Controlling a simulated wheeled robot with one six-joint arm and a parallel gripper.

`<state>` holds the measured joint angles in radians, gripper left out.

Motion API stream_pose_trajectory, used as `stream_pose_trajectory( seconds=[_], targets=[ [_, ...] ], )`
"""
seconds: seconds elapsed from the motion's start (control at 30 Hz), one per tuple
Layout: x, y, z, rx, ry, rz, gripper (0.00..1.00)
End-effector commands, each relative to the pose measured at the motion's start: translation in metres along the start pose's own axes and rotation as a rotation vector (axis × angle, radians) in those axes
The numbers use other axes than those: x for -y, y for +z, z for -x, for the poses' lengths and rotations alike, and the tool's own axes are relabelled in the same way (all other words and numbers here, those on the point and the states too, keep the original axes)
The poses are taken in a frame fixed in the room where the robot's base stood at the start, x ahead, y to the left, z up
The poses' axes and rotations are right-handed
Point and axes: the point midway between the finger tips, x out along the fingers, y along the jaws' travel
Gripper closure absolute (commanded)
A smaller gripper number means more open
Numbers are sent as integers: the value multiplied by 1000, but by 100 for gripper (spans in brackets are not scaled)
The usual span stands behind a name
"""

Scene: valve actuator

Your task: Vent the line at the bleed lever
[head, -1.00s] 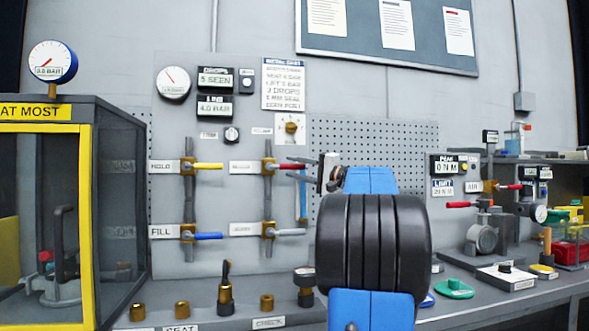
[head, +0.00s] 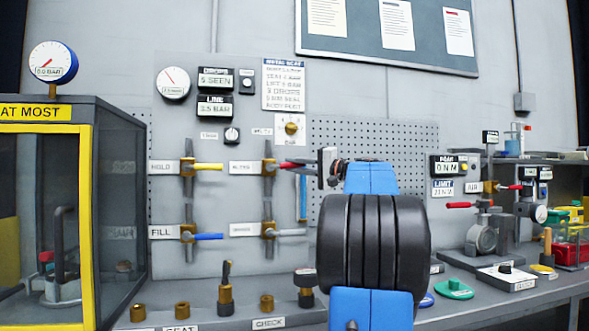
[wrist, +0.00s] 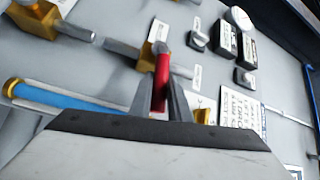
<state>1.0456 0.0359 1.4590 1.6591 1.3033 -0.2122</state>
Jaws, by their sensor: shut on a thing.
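The red lever (head: 291,165) is on the upper right brass valve (head: 269,167) of the grey panel. It points right, and the label beside it is too blurred to read. My gripper (head: 318,169) reaches it from the right, partly hidden behind my arm. In the wrist view the red handle (wrist: 161,77) stands between the two fingers of my gripper (wrist: 160,95), which are shut on it. The line display (head: 215,106) appears to read 3.5 BAR.
A yellow lever (head: 208,166) marked HOLD, a blue lever (head: 208,237) marked FILL and a grey lever (head: 290,232) are nearby. A blue tube (head: 302,197) hangs just below the red lever. A yellow-framed cabinet (head: 86,225) stands at the left.

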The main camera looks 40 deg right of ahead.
Motion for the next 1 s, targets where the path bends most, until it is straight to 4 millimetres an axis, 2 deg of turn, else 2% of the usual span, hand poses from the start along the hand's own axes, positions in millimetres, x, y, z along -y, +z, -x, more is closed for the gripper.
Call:
stream_pose_trajectory(
  seconds=[0.57, 1.0],
  targets=[
    [38, 0, -15, 134, 351, 355, 100],
    [61, 12, -36, 244, 635, 640, 100]
  ],
)
